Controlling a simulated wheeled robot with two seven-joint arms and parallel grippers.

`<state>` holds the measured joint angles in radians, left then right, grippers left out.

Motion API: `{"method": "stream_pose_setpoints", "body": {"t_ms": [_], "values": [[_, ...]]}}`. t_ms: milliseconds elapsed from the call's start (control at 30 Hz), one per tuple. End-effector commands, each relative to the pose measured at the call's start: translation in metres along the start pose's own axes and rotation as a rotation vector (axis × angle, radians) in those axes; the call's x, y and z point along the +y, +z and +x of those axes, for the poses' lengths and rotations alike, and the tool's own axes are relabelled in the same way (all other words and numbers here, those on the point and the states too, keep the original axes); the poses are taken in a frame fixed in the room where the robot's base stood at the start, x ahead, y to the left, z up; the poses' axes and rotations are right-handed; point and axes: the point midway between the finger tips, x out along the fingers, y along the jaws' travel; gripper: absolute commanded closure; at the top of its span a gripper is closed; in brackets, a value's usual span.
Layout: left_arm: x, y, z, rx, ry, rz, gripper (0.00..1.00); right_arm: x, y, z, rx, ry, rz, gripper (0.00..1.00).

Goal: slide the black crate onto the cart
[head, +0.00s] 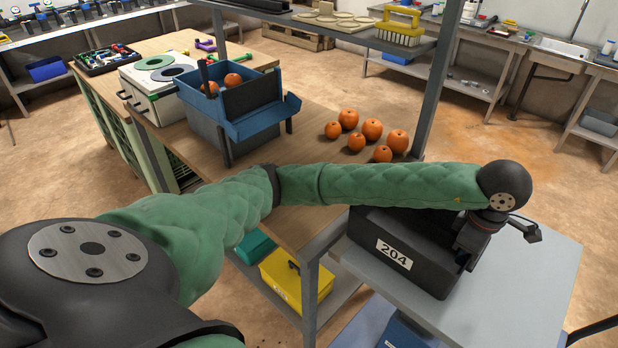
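The black crate (392,252), with a white label reading 204, sits on the grey top of the cart (525,285), close to the wooden table's right end. The bare grey top shows in front of the crate and to its right. My green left forearm crosses over the crate and hides its far part. My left gripper (468,250) points down at the crate's right end and looks close to or touching it. Its fingertips are dark against the crate, so I cannot tell whether they are open or shut. My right gripper is not in view.
Several oranges (371,129) lie on the wooden table (300,150) behind my arm. A grey upright post (438,80) stands behind the crate. A blue tray (250,118) with oranges is at left. A yellow box (290,280) sits on the lower shelf.

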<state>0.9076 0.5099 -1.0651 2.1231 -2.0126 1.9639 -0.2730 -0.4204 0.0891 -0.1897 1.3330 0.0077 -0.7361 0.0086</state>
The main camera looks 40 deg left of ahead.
Motion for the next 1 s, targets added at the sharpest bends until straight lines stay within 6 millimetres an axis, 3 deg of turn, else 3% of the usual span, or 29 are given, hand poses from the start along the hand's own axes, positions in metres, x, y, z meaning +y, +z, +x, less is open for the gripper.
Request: {"method": "stream_pose_setpoints", "body": {"t_ms": [200, 667, 1000], "values": [[0.0, 0.011, 0.0, 0.0, 0.001, 0.002, 1.0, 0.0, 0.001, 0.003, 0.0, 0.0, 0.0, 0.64], [0.0, 0.014, 0.0, 0.0, 0.0, 0.001, 1.0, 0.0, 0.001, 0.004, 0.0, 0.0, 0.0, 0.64], [0.0, 0.033, 0.001, -0.001, 0.0, 0.003, 1.0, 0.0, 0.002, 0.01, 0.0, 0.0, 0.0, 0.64]]}}
